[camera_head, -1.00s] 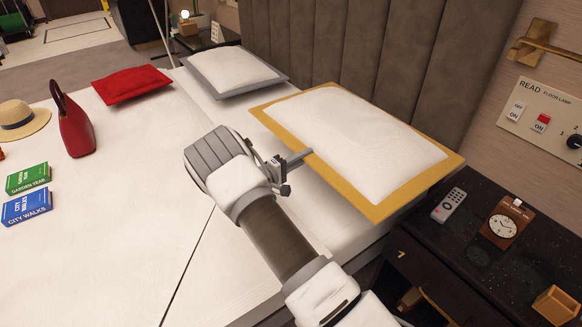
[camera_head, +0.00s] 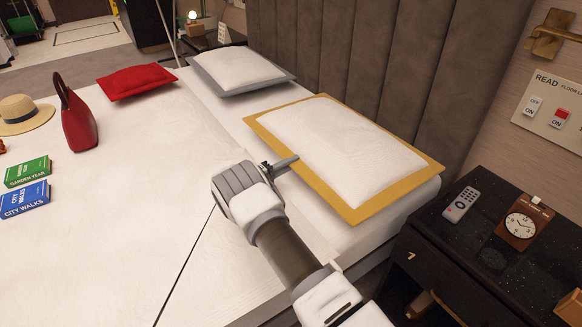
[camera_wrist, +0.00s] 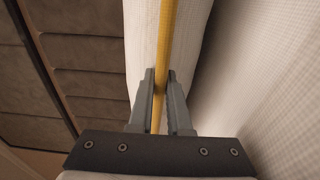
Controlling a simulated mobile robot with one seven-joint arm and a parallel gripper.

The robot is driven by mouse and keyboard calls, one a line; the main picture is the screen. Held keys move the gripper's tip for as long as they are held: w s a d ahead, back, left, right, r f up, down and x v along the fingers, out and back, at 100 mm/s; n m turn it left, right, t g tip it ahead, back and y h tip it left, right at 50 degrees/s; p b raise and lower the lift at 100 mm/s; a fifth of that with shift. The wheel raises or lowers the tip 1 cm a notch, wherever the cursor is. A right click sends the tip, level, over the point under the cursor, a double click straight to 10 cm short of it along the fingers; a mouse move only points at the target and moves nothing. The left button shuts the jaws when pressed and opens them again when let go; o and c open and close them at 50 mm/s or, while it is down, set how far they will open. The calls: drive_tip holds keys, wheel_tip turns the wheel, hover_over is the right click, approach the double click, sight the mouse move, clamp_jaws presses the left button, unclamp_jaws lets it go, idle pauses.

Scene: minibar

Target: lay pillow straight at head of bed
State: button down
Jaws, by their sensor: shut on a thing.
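A white pillow with a yellow border (camera_head: 340,150) lies at the head of the bed (camera_head: 110,230), near the padded headboard (camera_head: 340,60). In the head view it sits at a slant, its near right corner close to the bed's side edge. My gripper (camera_head: 285,165) is at the pillow's left edge. In the wrist view my gripper (camera_wrist: 160,95) is shut on the thin yellow border (camera_wrist: 165,40), with one finger on each side of it. The exact grip spot in the head view is partly hidden by the gripper.
A grey-bordered pillow (camera_head: 238,70) and a red cushion (camera_head: 137,82) lie farther along the bed. A red bag (camera_head: 80,125), a straw hat (camera_head: 20,112) and two books (camera_head: 27,172) lie at left. A dark nightstand (camera_head: 455,270) with remote (camera_head: 460,204) and clock (camera_head: 522,222) stands at right.

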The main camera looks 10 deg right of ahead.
drive_tip(key=shift+r, duration=0.1)
drive_tip(key=shift+f, duration=0.6)
drive_tip(key=c, duration=0.9)
unclamp_jaws()
drive_tip(key=shift+s+f, duration=0.1)
drive_tip(key=shift+f, duration=0.2)
drive_tip(key=shift+o, duration=0.2)
